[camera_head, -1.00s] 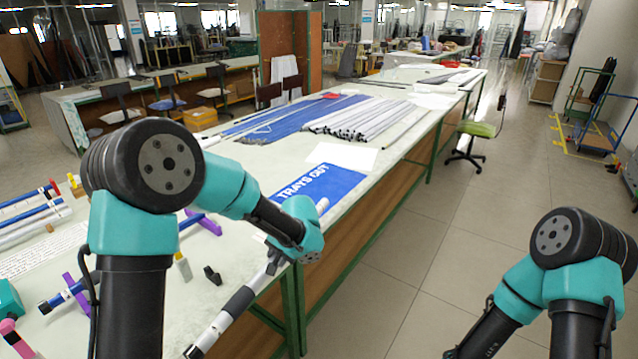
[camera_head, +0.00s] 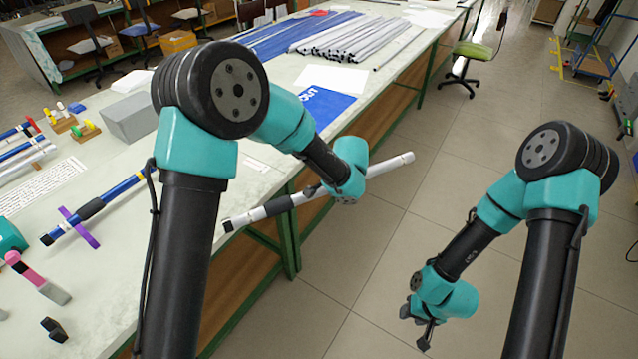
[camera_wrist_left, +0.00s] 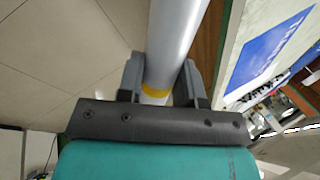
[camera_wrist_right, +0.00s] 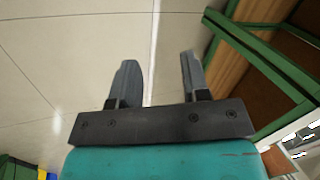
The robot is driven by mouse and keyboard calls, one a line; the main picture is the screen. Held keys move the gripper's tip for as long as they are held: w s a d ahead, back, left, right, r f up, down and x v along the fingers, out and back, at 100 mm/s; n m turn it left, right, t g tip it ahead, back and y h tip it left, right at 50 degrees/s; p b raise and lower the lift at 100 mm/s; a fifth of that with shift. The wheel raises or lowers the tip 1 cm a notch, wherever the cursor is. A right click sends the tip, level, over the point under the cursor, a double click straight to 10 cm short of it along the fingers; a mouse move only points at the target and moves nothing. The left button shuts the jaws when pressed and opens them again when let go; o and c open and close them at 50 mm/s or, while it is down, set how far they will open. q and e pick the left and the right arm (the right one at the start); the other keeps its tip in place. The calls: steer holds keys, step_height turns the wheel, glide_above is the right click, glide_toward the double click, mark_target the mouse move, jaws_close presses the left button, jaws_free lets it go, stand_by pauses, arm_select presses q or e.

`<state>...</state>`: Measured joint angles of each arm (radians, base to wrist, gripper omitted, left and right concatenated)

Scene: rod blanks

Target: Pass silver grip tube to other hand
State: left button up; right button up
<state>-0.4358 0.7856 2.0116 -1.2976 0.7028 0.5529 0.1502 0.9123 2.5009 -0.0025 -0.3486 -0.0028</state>
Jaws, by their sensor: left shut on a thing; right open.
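The arm partly hides the contact in the head view. In the left wrist view the tube (camera_wrist_left: 176,38), with a yellow band, lies between the jaws (camera_wrist_left: 161,82). My right gripper (camera_head: 414,328) is open and empty, below and right of the tube. In the right wrist view only floor shows between its jaws (camera_wrist_right: 157,75).
The tube's left end overlaps the edge of the long white table (camera_head: 215,262) in the picture. Open floor (camera_head: 480,200) lies to the right.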

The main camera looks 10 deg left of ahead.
steer(key=shift+o, duration=1.3)
steer(key=shift+w, duration=0.2)
steer(key=shift+o, duration=0.7)
steer(key=w+a+r+n+t+y, duration=0.1)
steer(key=w+r+n, duration=0.3)
steer(key=w, duration=0.5)
steer(key=n+t, duration=0.1)
steer(key=n, duration=0.1)
steer(key=shift+w+n+t, duration=0.3)
steer(key=shift+w, duration=0.05)
steer(key=w+a+r+n+t+y, duration=0.1)
steer(key=w+a+r+n, duration=0.3)
steer(key=w+r+n, duration=0.4)
steer(key=w+a+r+n+t+y, duration=0.1)
steer(key=w+a+r+n+y, duration=0.3)
steer(key=w+r+n, duration=0.4)
step_height(320, 180, up, 8)
steer(key=n, duration=0.6)
steer(key=shift+w+f+t, duration=0.15)
steer(key=shift+f+t, duration=0.1)
steer(key=shift+t, duration=0.15)
steer(key=shift+a+f, duration=0.1)
steer(key=x, duration=1.2)
steer(key=shift+a+r, duration=0.1)
steer(key=shift+r, duration=0.15)
